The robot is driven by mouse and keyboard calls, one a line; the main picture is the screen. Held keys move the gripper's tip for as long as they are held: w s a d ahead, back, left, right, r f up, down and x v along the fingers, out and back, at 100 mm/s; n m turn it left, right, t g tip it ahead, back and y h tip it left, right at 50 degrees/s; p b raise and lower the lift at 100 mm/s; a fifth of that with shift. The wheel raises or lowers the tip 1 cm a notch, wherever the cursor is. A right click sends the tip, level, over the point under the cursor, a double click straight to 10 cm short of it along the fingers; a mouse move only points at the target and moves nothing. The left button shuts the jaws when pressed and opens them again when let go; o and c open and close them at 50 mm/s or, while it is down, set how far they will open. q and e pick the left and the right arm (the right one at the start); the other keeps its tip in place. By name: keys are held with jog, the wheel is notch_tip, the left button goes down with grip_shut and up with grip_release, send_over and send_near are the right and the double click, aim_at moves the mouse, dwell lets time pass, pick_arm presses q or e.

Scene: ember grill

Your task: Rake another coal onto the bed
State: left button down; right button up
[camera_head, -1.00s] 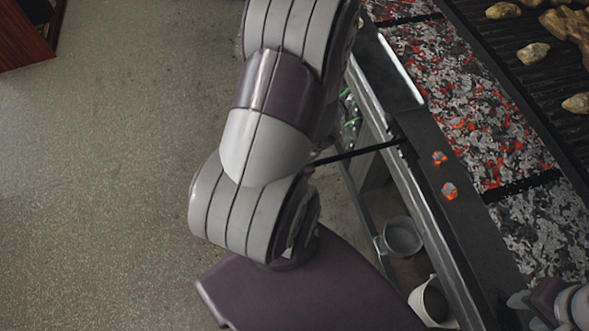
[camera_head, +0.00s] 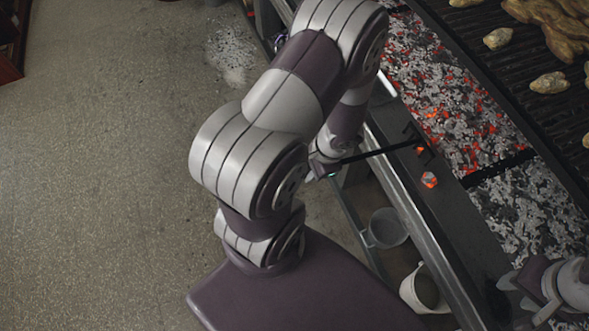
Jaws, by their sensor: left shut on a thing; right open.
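My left gripper (camera_head: 330,167) is shut on the black rake (camera_head: 385,152), near the front edge of the grill. The rake's shaft reaches right over the dark ledge (camera_head: 440,222), and its head is beside a glowing coal (camera_head: 420,151). I cannot tell whether they touch. A second glowing coal (camera_head: 429,180) lies on the ledge a little nearer. The bed (camera_head: 450,105) of grey ash and red embers lies just beyond the ledge. My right gripper (camera_head: 520,293) is open at the lower right, by the ledge; its fingers are partly hard to make out.
A grate (camera_head: 520,62) with several browned food pieces (camera_head: 549,83) lies over the far right. A greyer ash area (camera_head: 525,205) lies past a dark divider. A grey pot (camera_head: 387,228) and a white pitcher (camera_head: 420,290) stand on a lower shelf. The floor at left is clear.

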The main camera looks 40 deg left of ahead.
aim_at(345, 163)
pick_arm(q)
jog(key=w+d+p, duration=0.1)
jog(key=w, duration=0.2)
jog(key=w+d+p, duration=0.1)
jog(key=w, duration=0.1)
jog(key=w+d+p, duration=0.1)
jog(key=w+d, duration=0.1)
jog(key=w, duration=0.1)
jog(key=shift+w+r, duration=0.15)
jog(key=shift+w, duration=0.15)
jog(key=s, duration=0.1)
jog(key=s+a+r, duration=0.1)
jog(key=s+r, duration=0.1)
jog(key=shift+s+a+r+p, duration=0.15)
jog(key=shift+a+p, duration=0.1)
jog(key=shift+p, duration=0.15)
jog(key=shift+s+a+r, duration=0.2)
jog(key=shift+s+r, duration=0.1)
jog(key=shift+s, duration=0.3)
